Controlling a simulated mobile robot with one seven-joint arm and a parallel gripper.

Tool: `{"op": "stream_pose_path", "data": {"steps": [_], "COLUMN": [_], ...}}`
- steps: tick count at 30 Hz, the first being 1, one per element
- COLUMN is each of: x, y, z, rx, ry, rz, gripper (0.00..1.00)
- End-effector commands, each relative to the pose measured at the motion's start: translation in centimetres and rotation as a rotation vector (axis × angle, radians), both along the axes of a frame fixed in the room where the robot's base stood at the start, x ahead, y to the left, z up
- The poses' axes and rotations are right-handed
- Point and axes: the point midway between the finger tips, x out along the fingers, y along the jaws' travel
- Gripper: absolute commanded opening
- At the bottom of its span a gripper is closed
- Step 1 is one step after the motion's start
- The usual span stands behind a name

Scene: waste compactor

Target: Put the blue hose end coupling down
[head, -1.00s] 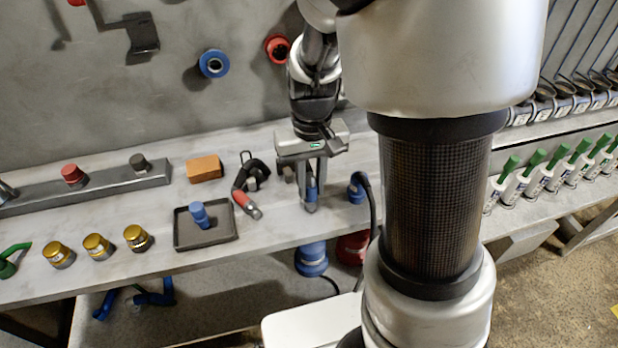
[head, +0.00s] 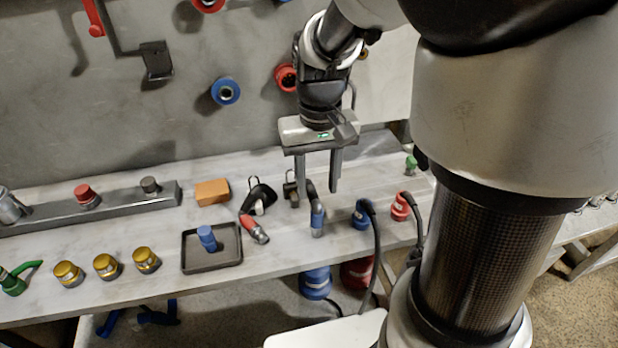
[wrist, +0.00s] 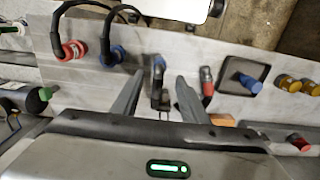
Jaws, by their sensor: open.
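The blue hose end coupling (head: 317,217) rests on the bench near its front edge, with a grey metal tip and a dark bent neck behind it. It also shows in the wrist view (wrist: 158,63), beyond and between my fingertips. My gripper (head: 317,190) is open above and behind the coupling, its two fingers pointing down and wide apart. Nothing is held between the fingers. The wrist view shows the two spread fingers (wrist: 160,77) as well. Part of the dark neck is overlapped by a finger in the head view.
A red hose coupling (head: 254,229) lies just left. Beyond it are a dark tray (head: 190,263) holding a blue piece (head: 207,238), and an orange block (head: 212,192). Blue (head: 361,214) and red (head: 400,207) plugs with cables stand right. Bench is clear between several items.

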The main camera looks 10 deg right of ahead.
Motion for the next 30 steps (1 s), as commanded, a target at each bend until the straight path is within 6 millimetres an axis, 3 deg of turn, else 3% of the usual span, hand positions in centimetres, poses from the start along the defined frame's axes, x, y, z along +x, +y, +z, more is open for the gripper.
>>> {"op": "stream_pose_path", "data": {"steps": [3, 11, 18, 21, 25, 30], "x": [0.1, -0.9, -6.4, -8.7, -10.8, -11.8], "y": [0.0, 0.0, 0.2, 0.1, 0.0, -0.1], "z": [2.1, 4.7, 9.8, 11.1, 11.8, 12.0], "rx": [0.000, 0.024, 0.075, 0.059, 0.024, -0.001], "ry": [-0.003, -0.039, -0.262, -0.359, -0.448, -0.491], "rz": [0.000, -0.004, -0.001, 0.000, -0.001, -0.002], "gripper": [0.40, 0.40, 0.40, 0.40, 0.40, 0.40]}}
